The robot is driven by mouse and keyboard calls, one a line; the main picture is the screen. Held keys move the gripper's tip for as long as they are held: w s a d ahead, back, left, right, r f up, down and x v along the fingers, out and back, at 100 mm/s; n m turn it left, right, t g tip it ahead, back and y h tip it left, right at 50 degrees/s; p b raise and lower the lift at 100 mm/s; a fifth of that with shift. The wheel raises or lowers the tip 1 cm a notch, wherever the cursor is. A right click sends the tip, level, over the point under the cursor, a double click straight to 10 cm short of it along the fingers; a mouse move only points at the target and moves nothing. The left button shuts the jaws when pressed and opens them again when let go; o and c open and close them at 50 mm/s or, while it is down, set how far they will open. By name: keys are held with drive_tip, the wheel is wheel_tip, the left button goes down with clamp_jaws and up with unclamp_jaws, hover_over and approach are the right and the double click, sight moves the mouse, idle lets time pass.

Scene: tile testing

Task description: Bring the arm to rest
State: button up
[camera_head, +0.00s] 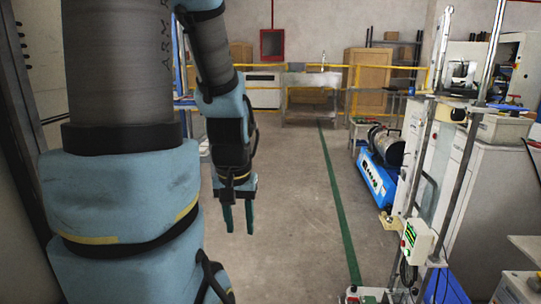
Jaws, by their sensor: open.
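My gripper (238,218) hangs at the end of my blue and grey arm, left of the picture's middle. Its two dark teal fingers point down and stand apart, with nothing between them. It hangs in front of the bare concrete floor and touches nothing that I can see. My large arm links fill the left side and hide what is behind them.
A test machine (425,165) with metal columns and a white cabinet (482,190) stand at the right. A green line (335,190) runs along clear floor. Yellow railings (345,76) cross the back.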

wheel_tip(320, 180, up, 26)
drive_tip(key=p, duration=2.3)
drive_tip(key=shift+p, duration=0.35)
